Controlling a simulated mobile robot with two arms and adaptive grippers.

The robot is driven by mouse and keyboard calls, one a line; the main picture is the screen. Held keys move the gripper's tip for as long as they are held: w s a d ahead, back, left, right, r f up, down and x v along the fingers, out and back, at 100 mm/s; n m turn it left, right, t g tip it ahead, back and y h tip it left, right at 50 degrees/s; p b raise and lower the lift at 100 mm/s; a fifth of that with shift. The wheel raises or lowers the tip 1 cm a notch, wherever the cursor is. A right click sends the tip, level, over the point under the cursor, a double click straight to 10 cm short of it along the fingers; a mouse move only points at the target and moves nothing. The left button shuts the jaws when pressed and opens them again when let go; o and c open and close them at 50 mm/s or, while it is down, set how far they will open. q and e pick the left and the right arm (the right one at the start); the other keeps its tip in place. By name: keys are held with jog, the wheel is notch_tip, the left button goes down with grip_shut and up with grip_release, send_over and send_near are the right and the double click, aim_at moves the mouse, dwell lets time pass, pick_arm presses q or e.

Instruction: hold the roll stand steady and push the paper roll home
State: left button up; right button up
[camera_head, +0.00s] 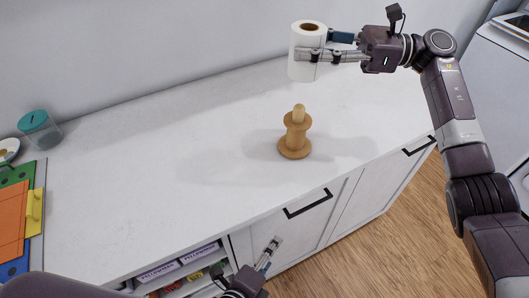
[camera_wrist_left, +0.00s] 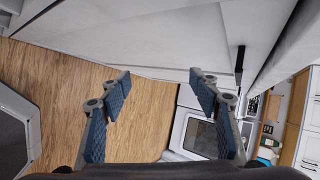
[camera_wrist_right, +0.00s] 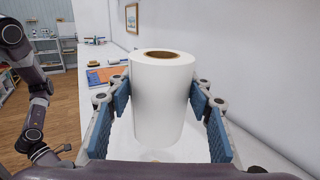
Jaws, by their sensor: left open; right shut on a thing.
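The wooden roll stand (camera_head: 295,138) stands upright on the white counter, with a round base, a thick spool body and a peg on top. The white paper roll (camera_head: 301,67) is upright with a brown core, near the wall at the back. My right gripper (camera_head: 316,47) is shut on the roll's sides; the right wrist view shows the roll (camera_wrist_right: 163,100) between its fingers (camera_wrist_right: 163,92). The roll is behind the stand and apart from it. My left gripper (camera_head: 270,254) is open and empty, low in front of the cabinet; its spread fingers (camera_wrist_left: 160,85) show in the left wrist view.
The white counter (camera_head: 190,150) is clear around the stand. A teal-lidded jar (camera_head: 40,130) and colored folders (camera_head: 20,220) sit at the left end. Cabinet doors with black handles (camera_head: 307,203) and an open shelf lie below the front edge. A white appliance (camera_head: 490,90) stands at the right.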

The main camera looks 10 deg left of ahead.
aim_at(290, 136)
pick_arm(q)
jog(key=w+d+r+m+t+h, duration=0.2)
jog(key=w+r+m+h, duration=0.15)
jog(key=r, duration=0.85)
jog(key=w+d+r+m+t+h, duration=0.1)
jog(key=w+d+r+m+h, duration=0.3)
jog(key=r, duration=0.7)
jog(key=w+a+m, duration=0.1)
jog(key=m, duration=0.1)
jog(key=w+a+m, duration=0.1)
jog(key=m, duration=0.1)
jog(key=w+a+m, duration=0.1)
jog(key=m, duration=0.1)
jog(key=shift+w+a+r+t, duration=0.15)
jog(key=shift+w+a+t, duration=0.1)
jog(key=shift+a+t, duration=0.05)
jog(key=w+a+m, duration=0.2)
jog(key=w+a+f+m, duration=0.1)
jog(key=w+a+m, duration=0.1)
jog(key=m, duration=0.1)
jog(key=w+a+f+m, duration=0.1)
jog(key=w+a+m, duration=0.1)
jog(key=shift+w+a, duration=0.15)
jog(key=shift+w, duration=0.15)
jog(key=x, duration=1.2)
jog(key=shift+f, duration=0.15)
jog(key=shift+s, duration=0.1)
jog(key=shift+c, duration=0.4)
